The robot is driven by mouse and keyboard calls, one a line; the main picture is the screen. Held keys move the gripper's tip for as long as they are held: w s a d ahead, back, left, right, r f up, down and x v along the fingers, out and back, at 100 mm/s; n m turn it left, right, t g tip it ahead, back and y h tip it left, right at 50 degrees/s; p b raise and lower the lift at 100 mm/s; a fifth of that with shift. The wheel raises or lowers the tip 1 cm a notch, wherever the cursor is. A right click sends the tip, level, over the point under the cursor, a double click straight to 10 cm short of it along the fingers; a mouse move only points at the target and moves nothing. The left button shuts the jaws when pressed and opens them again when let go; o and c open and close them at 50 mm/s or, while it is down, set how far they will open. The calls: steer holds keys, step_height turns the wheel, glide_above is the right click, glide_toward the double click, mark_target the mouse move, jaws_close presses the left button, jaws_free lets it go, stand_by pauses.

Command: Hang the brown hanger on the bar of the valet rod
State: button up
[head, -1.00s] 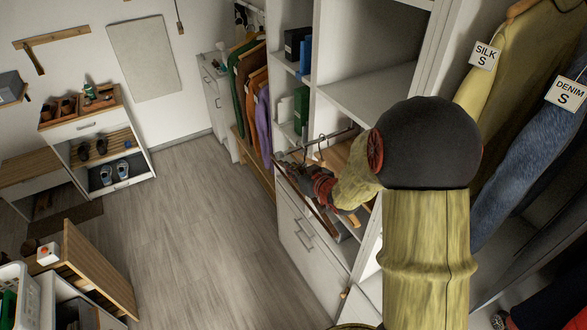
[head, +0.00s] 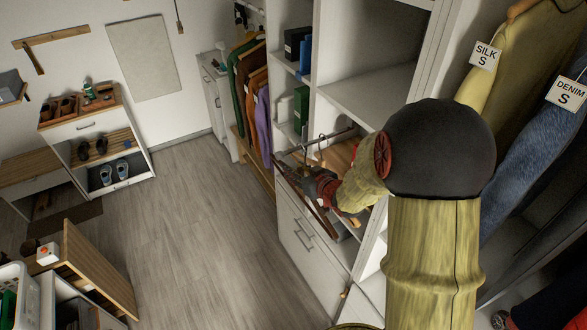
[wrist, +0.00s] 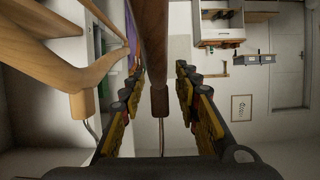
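The dark brown hanger (head: 318,222) is at the shelf bay in the head view, partly hidden by my gripper (head: 308,181). In the wrist view the hanger (wrist: 152,40) stands between the two fingers of my gripper (wrist: 160,72), with its neck and wire hook towards the palm. A gap shows between the hanger and the right finger, so the gripper is open around it. The valet rod's bar (head: 340,133) runs above, with wire hooks close to it. Whether the brown hanger's hook rests on the bar is too small to tell.
A lighter wooden hanger (wrist: 60,70) is close beside the left finger. Coloured garments (head: 262,115) hang beyond the bay. Floor (head: 195,220) to the left is clear.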

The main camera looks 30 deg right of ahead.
steer(key=v, duration=1)
steer(key=shift+s+r, duration=0.1)
steer(key=shift+s, duration=0.1)
steer(key=shift+w+r, duration=0.1)
steer(key=shift+r, duration=0.05)
steer(key=s+a+r+m+g+h, duration=0.1)
steer(key=s+r+g+h, duration=0.25)
steer(key=r, duration=0.45)
steer(key=s+a+r+g+y, duration=0.2)
steer(key=s+a+g+y, duration=0.15)
steer(key=s+a, duration=1.35)
step_height(320, 180, down, 23)
steer(key=d+b, duration=0.1)
steer(key=b, duration=2.2)
steer(key=shift+s+d+n+g, duration=0.15)
steer(key=shift+s+n+g, duration=0.05)
steer(key=shift+n+g, duration=0.2)
